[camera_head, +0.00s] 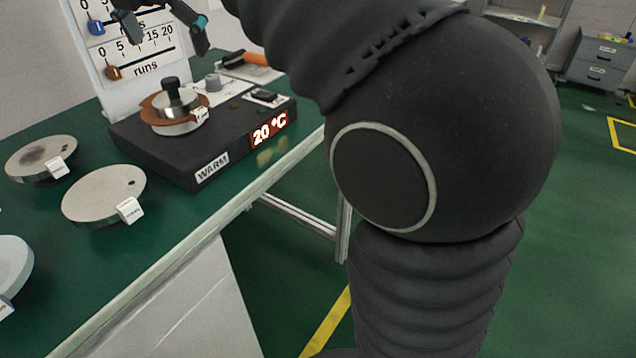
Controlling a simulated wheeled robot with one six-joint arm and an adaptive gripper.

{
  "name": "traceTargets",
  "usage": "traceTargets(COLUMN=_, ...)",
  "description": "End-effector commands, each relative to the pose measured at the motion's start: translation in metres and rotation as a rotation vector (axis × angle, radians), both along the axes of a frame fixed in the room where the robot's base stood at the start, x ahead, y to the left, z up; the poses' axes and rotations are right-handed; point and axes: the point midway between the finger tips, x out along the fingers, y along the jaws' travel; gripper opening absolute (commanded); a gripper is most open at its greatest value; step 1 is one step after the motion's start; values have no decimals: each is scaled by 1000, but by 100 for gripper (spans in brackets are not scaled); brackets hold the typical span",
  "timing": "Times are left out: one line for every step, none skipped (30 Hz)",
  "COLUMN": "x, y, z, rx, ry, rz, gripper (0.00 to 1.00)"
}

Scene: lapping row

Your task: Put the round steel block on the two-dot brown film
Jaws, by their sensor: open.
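The round steel block (176,103), with a black knob on top, stands upright on a brown film (150,114). The film sticks out around the block and lies on a pale round plate (178,128) on the black warm unit. A small white tag is on that plate; its marking is too small to read, so I cannot tell whether this film is the two-dot one. My gripper (166,32) is at the top left, open and empty, above and apart from the block's knob. Part of the gripper is cut off by the top edge.
The warm unit (140,150) reads 20 °C. Round tagged plates (103,190), (35,152) and (10,258) stand on the green table at left. A white runs board (160,60) with sliders rises behind. My arm hides much of the right.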

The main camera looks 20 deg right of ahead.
Motion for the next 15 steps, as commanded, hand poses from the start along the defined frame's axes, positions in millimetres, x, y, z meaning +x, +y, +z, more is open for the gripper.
traceTargets(x=-11, y=-16, z=-6, rx=49, ry=-14, rz=-108, gripper=100)
traceTargets(x=-16, y=-23, z=-11, rx=84, ry=-23, rz=-178, gripper=100)
traceTargets(x=-24, y=-33, z=-18, rx=128, ry=-35, rz=-274, gripper=100)
traceTargets(x=-30, y=-40, z=-24, rx=163, ry=-43, rz=-347, gripper=100)
traceTargets(x=-36, y=-46, z=-30, rx=199, ry=-51, rz=-419, gripper=100)
traceTargets(x=-45, y=-55, z=-38, rx=244, ry=-62, rz=-517, gripper=100)
traceTargets(x=-51, y=-62, z=-44, rx=280, ry=-70, rz=-588, gripper=100)
traceTargets(x=-58, y=-68, z=-51, rx=315, ry=-78, rz=-661, gripper=100)
traceTargets(x=-68, y=-76, z=-61, rx=363, ry=-88, rz=-759, gripper=100)
traceTargets(x=-75, y=-82, z=-68, rx=398, ry=-95, rz=-834, gripper=100)
traceTargets(x=-82, y=-87, z=-76, rx=435, ry=-102, rz=-907, gripper=100)
traceTargets(x=-92, y=-94, z=-87, rx=483, ry=-110, rz=-1007, gripper=100)
traceTargets(x=-100, y=-99, z=-95, rx=520, ry=-116, rz=-1082, gripper=100)
traceTargets(x=-107, y=-104, z=-104, rx=555, ry=-122, rz=-1157, gripper=100)
traceTargets(x=-118, y=-110, z=-116, rx=604, ry=-130, rz=-1257, gripper=100)
